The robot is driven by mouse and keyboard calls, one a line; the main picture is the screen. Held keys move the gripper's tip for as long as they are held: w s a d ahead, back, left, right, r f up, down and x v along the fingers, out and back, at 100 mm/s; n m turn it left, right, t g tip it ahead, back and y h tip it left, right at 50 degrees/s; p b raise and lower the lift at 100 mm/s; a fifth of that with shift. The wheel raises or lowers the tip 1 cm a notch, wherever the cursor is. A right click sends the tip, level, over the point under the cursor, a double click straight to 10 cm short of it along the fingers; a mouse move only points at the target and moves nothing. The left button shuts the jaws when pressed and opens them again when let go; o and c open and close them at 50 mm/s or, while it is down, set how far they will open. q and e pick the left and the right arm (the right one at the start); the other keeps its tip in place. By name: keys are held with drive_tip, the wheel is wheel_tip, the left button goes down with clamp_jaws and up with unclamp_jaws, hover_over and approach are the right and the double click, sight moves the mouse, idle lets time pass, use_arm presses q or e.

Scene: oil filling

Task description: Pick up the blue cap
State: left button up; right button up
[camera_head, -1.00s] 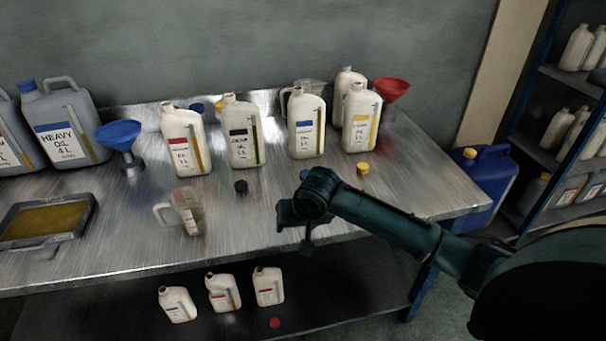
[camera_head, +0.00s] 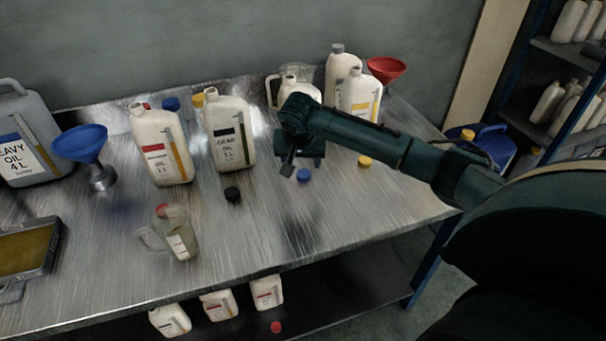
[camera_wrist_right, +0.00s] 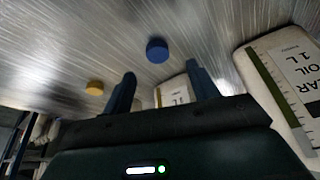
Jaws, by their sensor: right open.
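The blue cap (camera_head: 303,175) lies on the metal table in front of the bottles. My left gripper is not in view.
A yellow cap (camera_head: 365,161) lies to the right and a black cap (camera_head: 232,194) to the left. Several oil bottles, such as the green-labelled one (camera_head: 229,135), stand behind. A clear jug (camera_head: 178,236) stands at front left. The table front between jug and arm is clear.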

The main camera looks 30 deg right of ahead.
sight(304, 174)
drive_tip(key=x, duration=0.6)
drive_tip(key=shift+s+d+f, duration=0.1)
drive_tip(key=shift+d+f, duration=0.05)
drive_tip(key=shift+f, duration=0.05)
drive_tip(key=c, duration=1.1)
